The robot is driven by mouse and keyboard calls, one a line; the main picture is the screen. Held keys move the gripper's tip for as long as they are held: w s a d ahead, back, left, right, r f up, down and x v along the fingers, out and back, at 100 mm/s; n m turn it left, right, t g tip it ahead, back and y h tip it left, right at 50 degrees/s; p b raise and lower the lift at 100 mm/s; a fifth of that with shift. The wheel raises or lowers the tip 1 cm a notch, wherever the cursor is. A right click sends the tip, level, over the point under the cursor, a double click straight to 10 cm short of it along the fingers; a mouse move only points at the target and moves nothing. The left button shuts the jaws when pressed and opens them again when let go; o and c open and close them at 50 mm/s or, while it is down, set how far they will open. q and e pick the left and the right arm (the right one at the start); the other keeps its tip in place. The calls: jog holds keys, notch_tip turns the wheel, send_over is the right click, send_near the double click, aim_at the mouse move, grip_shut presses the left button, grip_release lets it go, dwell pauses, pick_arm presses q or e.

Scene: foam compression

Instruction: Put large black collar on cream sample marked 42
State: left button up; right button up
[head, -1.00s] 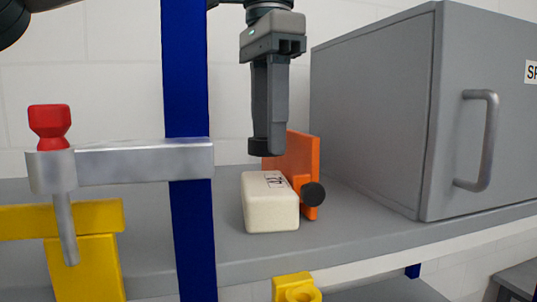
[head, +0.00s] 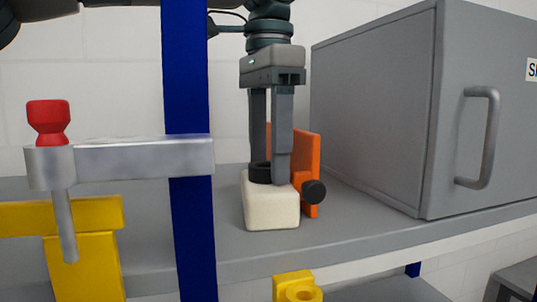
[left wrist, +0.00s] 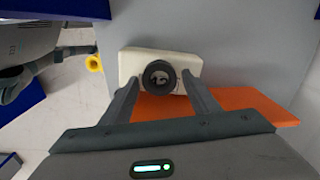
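The cream sample (head: 270,210) is a block with rounded edges on the grey shelf, in front of the orange plate. It also shows in the left wrist view (left wrist: 190,65). The large black collar (head: 261,173) lies on top of the sample; in the left wrist view the collar (left wrist: 148,75) is a ring with dark marking visible through its hole, too small to read surely. My left gripper (head: 267,175) points down over the sample. Its fingers are spread, one on each side of the collar, with gaps visible in the left wrist view (left wrist: 160,82). My right gripper is not in view.
The orange plate (head: 308,155) with a black knob (head: 314,192) stands close behind and right of the sample. A grey cabinet (head: 375,120) stands to the right. A blue post (head: 188,220) and a metal clamp (head: 140,158) with a red knob are at left.

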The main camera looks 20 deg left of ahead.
pick_arm(q)
jog(key=shift+r, duration=0.1)
jog(key=shift+r, duration=0.55)
notch_tip(320, 180, up, 11)
dwell(0.5)
dwell(0.8)
